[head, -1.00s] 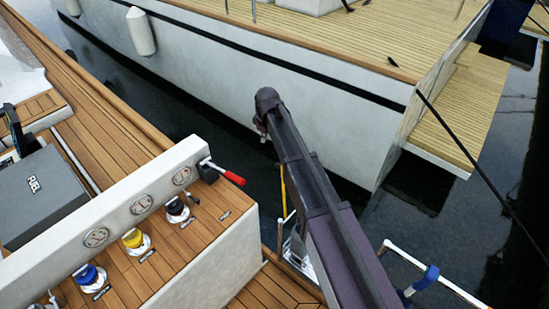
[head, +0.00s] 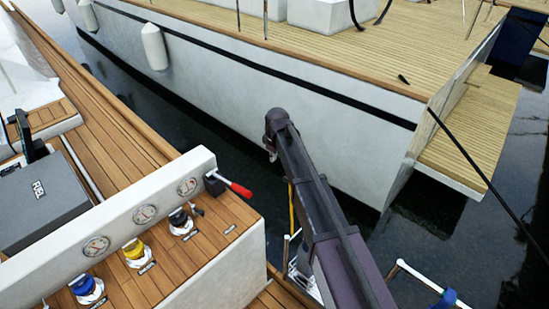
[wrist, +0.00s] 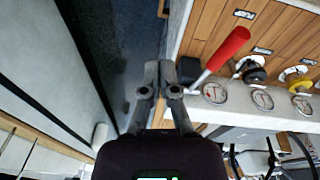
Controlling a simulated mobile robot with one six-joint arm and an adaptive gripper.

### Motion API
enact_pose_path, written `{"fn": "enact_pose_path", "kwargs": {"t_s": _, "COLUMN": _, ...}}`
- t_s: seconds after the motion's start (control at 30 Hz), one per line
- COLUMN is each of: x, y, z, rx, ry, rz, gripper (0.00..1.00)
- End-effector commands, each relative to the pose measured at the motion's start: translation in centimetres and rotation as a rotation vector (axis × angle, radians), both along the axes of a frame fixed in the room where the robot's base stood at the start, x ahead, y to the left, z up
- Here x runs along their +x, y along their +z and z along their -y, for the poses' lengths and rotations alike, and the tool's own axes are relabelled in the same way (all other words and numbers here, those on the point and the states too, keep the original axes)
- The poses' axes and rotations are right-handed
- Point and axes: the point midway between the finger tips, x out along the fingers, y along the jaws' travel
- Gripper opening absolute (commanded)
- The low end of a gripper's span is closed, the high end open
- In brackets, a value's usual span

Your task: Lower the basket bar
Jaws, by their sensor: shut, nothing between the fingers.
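No part is clearly recognisable as the basket bar. A white rail (head: 428,280) with a blue fitting (head: 447,299) runs out of the bottom of the head view, right of my arm. A yellow strip and another white rail (head: 290,250) are partly hidden behind my arm. In the wrist view my gripper (wrist: 159,72) is shut and empty, fingertips together over the dark gap between the boats. The red-handled lever (wrist: 226,48) is just right of the fingers, apart from them; it also shows in the head view (head: 240,189). In the head view my arm hides most of the gripper.
A white coaming (head: 120,205) carries round gauges. Black, yellow and blue winches (head: 135,250) and a grey FUEL box (head: 40,198) are on the teak deck at left. A white-hulled boat (head: 330,135) lies across dark water. A dark line crosses at right.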

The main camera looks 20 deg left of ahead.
Motion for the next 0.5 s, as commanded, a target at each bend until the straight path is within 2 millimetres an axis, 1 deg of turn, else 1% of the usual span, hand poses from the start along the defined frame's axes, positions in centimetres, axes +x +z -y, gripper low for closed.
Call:
{"fn": "enact_pose_path", "kwargs": {"t_s": 0.03, "x": 0.1, "y": -0.8, "z": -0.1, "rx": 0.000, "ry": 0.000, "rz": 0.000, "gripper": 0.00}}
{"fn": "enact_pose_path", "kwargs": {"t_s": 0.5, "x": 0.5, "y": -4.3, "z": -0.4, "rx": 0.000, "ry": -0.001, "rz": 0.000, "gripper": 0.00}}
